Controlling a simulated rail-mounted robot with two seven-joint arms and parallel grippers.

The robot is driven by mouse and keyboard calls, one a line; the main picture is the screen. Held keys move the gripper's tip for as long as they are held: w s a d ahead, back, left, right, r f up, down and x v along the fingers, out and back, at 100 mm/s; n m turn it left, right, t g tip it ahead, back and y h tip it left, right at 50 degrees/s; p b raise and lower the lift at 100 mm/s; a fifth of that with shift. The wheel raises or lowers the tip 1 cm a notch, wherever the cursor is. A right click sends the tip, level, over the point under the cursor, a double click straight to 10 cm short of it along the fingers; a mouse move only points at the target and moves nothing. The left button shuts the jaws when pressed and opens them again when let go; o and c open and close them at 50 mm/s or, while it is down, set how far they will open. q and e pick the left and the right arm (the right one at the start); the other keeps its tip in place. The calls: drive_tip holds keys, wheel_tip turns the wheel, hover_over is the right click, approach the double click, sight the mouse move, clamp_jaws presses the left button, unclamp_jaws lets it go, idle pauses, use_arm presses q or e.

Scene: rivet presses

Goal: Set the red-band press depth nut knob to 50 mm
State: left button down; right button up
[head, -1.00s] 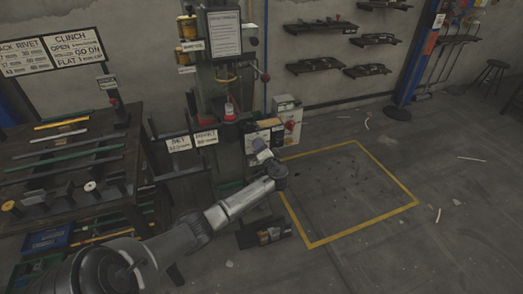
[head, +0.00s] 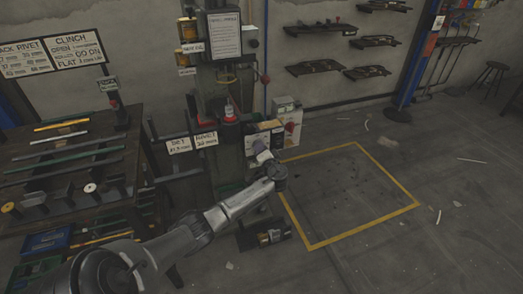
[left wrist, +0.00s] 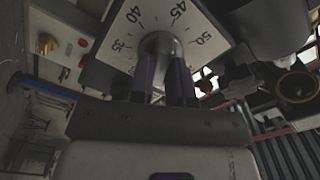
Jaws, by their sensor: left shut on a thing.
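The press (head: 225,90) stands at the centre back in the head view, with a red band (head: 230,114) on its lower part. My left gripper (head: 262,152) is at a pale box on the press's right side. In the left wrist view, its two dark purplish fingers (left wrist: 163,82) are shut on a round grey knob (left wrist: 160,42). The knob sits on a white dial plate (left wrist: 108,52) marked 35, 40, 45 and 50. The fingers cover the knob's near side, and I cannot read its setting. My right gripper is out of view.
A workbench (head: 75,150) with bars and spools stands at the left. Hanging signs (head: 191,142) are close to the left of the press. A box with a red button (head: 289,122) is just right of the gripper. The yellow-outlined floor area (head: 350,195) is clear.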

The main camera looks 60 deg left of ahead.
use_arm(q)
drive_tip(key=shift+m+p, duration=4.1)
drive_tip(key=shift+m, duration=1)
drive_tip(key=c, duration=1.1)
unclamp_jaws()
drive_tip(key=shift+f, duration=0.1)
